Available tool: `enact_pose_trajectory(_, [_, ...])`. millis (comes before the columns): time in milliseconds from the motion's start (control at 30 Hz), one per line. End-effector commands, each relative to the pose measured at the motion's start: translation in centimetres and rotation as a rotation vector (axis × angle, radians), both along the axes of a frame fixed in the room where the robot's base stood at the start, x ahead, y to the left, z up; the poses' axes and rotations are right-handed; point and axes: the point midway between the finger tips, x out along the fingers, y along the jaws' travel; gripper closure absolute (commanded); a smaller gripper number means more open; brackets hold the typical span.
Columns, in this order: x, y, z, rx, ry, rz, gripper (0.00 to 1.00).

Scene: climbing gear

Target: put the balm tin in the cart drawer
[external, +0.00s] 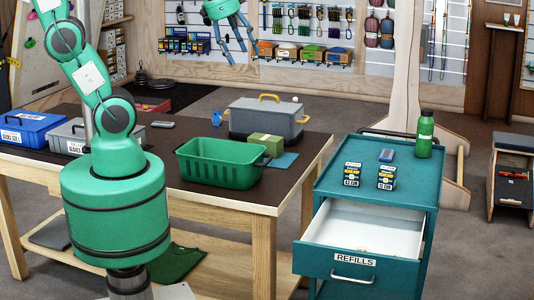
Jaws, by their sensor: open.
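The cart drawer (352,262), labelled REFILLS, is pulled open at the front of the teal cart (330,183). Its white inside shows and looks mostly bare. I cannot pick out the balm tin with certainty; nothing in view is clearly marked as one. My gripper (242,58) is at the top of the external view, high up, pointing down, with its fingers apart and nothing visible between them. It appears above and beyond the grey case and well to the left of the cart.
On the table (300,160) are a green basket (220,175), a grey case (266,122), a green block (265,145) and a small blue item (216,118). The cart top holds two small boxes (352,174), a blue item (386,155) and a green bottle (425,135).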

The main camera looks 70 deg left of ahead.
Motion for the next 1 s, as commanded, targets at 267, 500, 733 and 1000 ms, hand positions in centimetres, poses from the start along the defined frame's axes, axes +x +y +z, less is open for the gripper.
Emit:
enact_pose_trajectory(267, [-6.4, 2.9, -0.6, -0.080, -0.050, 0.230, 0.38])
enact_pose_trajectory(500, [-9.4, 4.0, -1.4, -0.124, -0.073, 0.347, 0.38])
enact_pose_trajectory(733, [-9.9, 4.1, -1.7, -0.132, -0.076, 0.368, 0.38])
enact_pose_trajectory(1000, [-9.9, 4.1, -1.6, -0.132, -0.076, 0.367, 0.38])
